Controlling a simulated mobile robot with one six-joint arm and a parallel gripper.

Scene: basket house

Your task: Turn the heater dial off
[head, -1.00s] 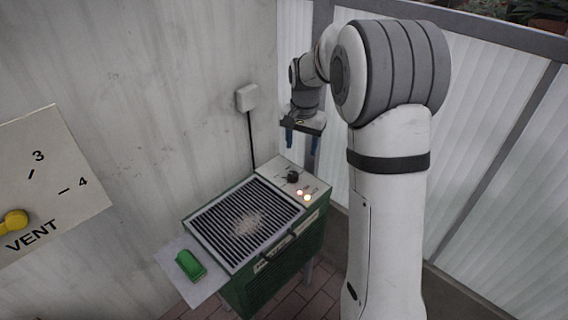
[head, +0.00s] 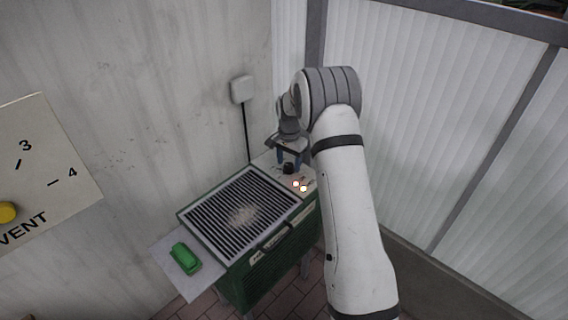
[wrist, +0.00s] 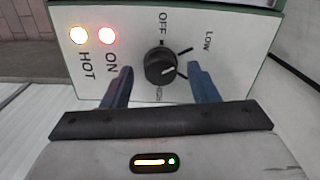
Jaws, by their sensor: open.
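The heater (head: 262,262) is a green box with a slatted top and a pale control panel at its far right end. Its black dial (head: 288,169) also shows in the wrist view (wrist: 160,66), with OFF, LOW and a partly hidden HIGH around it. Its pale pointer line seems to face lower right, away from OFF. The ON lamp (wrist: 106,36) and the HOT lamp (wrist: 79,35) glow. My gripper (head: 289,158) is open above the panel, and in the wrist view its blue fingers (wrist: 159,69) stand on either side of the dial. I cannot tell whether they touch it.
A green object (head: 185,258) lies on a pale side shelf (head: 181,281) left of the heater. A white wall box (head: 241,89) with a cable is behind it. A VENT panel (head: 45,160) with a yellow knob is at left. Translucent panels stand at right.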

